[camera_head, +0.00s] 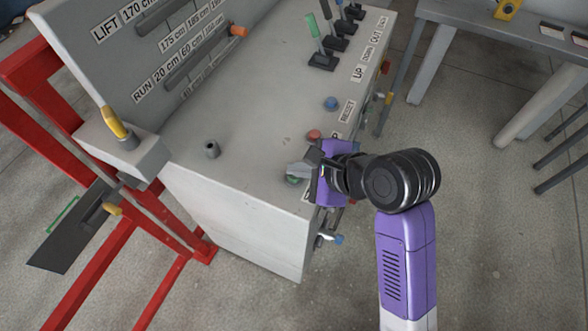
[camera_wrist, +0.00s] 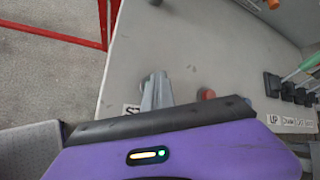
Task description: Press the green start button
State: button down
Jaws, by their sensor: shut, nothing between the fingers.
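The green start button (camera_head: 293,179) shows as a small green patch on the near corner of the grey console's top (camera_head: 240,150), partly hidden by my gripper. My gripper (camera_head: 292,170) is shut and empty, with its fingertips over or at the button. I cannot tell whether they touch it. In the wrist view my grey fingers (camera_wrist: 156,90) are together above the console top, beside a partly covered label beginning with "ST" (camera_wrist: 131,110).
A red button (camera_head: 313,135) and a blue button (camera_head: 330,103) sit close by on the console. Several levers (camera_head: 322,50) stand farther back. A dark knob (camera_head: 211,149) is to the left. A red frame (camera_head: 110,240) stands left of the console, and a grey table (camera_head: 480,25) is at upper right.

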jog(key=shift+r+p, duration=0.65)
jog(key=shift+p, duration=0.1)
notch_tip(320, 180, up, 5)
jog(key=p, duration=0.5)
jog(key=shift+p, duration=0.35)
dwell(0.5)
